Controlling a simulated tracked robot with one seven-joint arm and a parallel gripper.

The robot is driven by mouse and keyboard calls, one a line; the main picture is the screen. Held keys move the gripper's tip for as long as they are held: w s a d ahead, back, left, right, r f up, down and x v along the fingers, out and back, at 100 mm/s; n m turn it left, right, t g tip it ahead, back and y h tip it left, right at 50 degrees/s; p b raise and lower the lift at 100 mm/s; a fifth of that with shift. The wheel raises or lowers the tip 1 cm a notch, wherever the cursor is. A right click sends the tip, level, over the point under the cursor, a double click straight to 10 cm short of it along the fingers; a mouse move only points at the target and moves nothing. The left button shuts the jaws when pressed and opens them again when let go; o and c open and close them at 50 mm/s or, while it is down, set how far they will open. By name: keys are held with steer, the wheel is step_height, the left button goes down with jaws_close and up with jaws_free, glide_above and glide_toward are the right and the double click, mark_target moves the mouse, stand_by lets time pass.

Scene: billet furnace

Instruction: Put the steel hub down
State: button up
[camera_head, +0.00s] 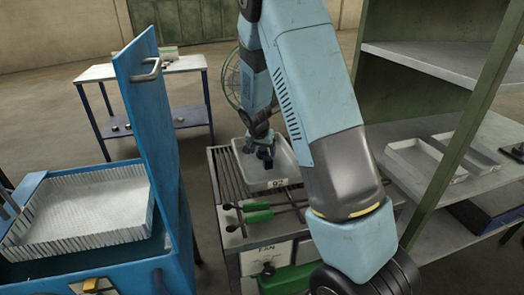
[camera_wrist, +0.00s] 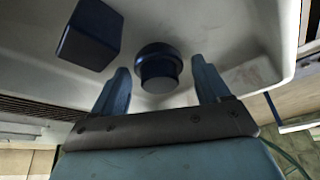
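The steel hub (camera_wrist: 159,72), a dark blue round piece with a wider flange, appears to stand on the floor of a light grey tray (camera_wrist: 235,35) in the wrist view. My gripper (camera_wrist: 160,64) is open, one finger on each side of the hub, with a gap visible on both sides. A dark square block (camera_wrist: 90,36) is in the same tray, left of the hub. In the head view, my gripper (camera_head: 263,148) is low over the tray (camera_head: 280,168), which has a label reading 92. My arm and gripper partly hide the tray's contents there.
The tray sits on a slatted bench top (camera_head: 231,193) with green-handled tools (camera_head: 257,215) in front. A blue box with a raised lid (camera_head: 150,130) and a ribbed pan (camera_head: 85,205) stands left. Green shelving (camera_head: 465,130) with shallow trays (camera_head: 425,160) stands right.

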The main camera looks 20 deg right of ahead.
steer(key=shift+r, duration=0.15)
steer(key=s+r+n+y, duration=0.1)
steer(key=s+r, duration=0.5)
steer(key=r, duration=0.4)
steer(key=s+r, duration=0.6)
steer(key=r, duration=0.4)
steer(key=shift+s+a+r+n+t+y, duration=0.2)
steer(key=shift+s+r+n, duration=1.05)
steer(key=shift+s, duration=2.95)
steer(key=shift+s+d+r+n+t+y, duration=0.1)
steer(key=shift+s+r+n+t+y, duration=0.35)
steer(key=shift+s+r, duration=2.6)
steer(key=shift+s+a+r+n+t+y, duration=0.1)
steer(key=shift+s+r+n+t, duration=0.7)
steer(key=shift+s, duration=4.55)
steer(key=shift+f+n+g, duration=0.4)
steer(key=shift+f+g, duration=0.05)
